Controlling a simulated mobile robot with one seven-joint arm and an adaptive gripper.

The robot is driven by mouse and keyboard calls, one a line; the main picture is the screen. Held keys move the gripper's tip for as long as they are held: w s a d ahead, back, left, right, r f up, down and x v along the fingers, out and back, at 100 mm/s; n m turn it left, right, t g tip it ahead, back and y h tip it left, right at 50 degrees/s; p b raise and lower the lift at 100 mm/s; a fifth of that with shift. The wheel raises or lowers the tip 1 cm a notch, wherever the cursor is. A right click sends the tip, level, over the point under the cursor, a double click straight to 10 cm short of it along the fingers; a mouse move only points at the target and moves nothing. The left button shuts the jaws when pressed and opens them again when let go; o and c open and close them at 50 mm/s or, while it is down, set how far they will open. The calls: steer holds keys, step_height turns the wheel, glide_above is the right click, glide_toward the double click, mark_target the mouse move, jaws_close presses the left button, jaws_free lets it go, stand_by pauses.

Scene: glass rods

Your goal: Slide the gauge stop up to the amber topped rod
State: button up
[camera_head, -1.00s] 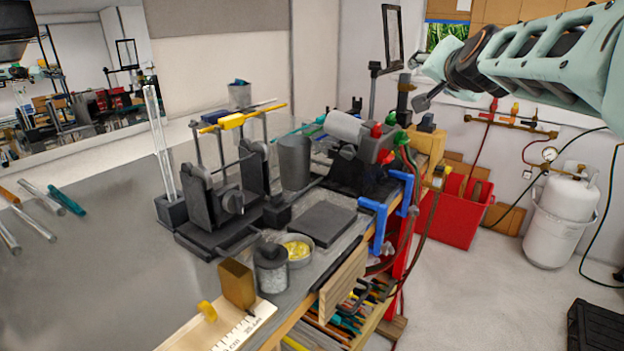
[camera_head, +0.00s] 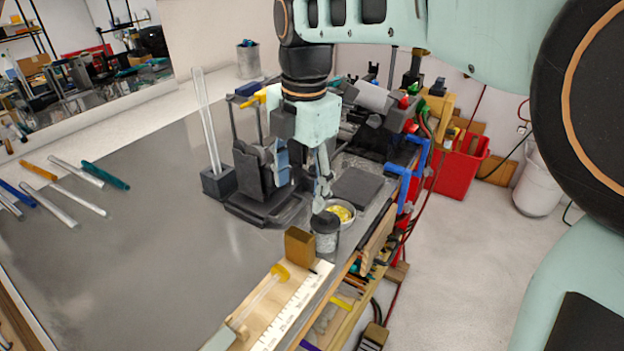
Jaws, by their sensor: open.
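The gauge is a pale wooden board (camera_head: 262,335) with a ruled scale, at the bottom of the head view. A glass rod (camera_head: 256,301) lies along it, its amber top (camera_head: 281,271) toward the far end. A brown upright block (camera_head: 299,246), which looks like the gauge stop, stands at the board's far end, beyond the amber top with a small gap between them. My gripper (camera_head: 303,183) points down above the bench, beyond the block and apart from it. Its fingers are spread and nothing shows between them.
A grey jar (camera_head: 325,240) and a dish of yellow bits (camera_head: 342,212) stand close behind the block. A black stand (camera_head: 255,200) and an upright rod in a holder (camera_head: 216,183) are farther left. Several rods lie at the far left. The bench's middle left is clear.

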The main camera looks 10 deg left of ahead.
mark_target(299, 234)
steer(key=shift+s+f+n+g+h, duration=0.15)
steer(key=shift+s+n+g+h, duration=0.2)
steer(key=shift+s+n, duration=0.75)
step_height(299, 234, down, 10)
steer(key=shift+f, duration=0.15)
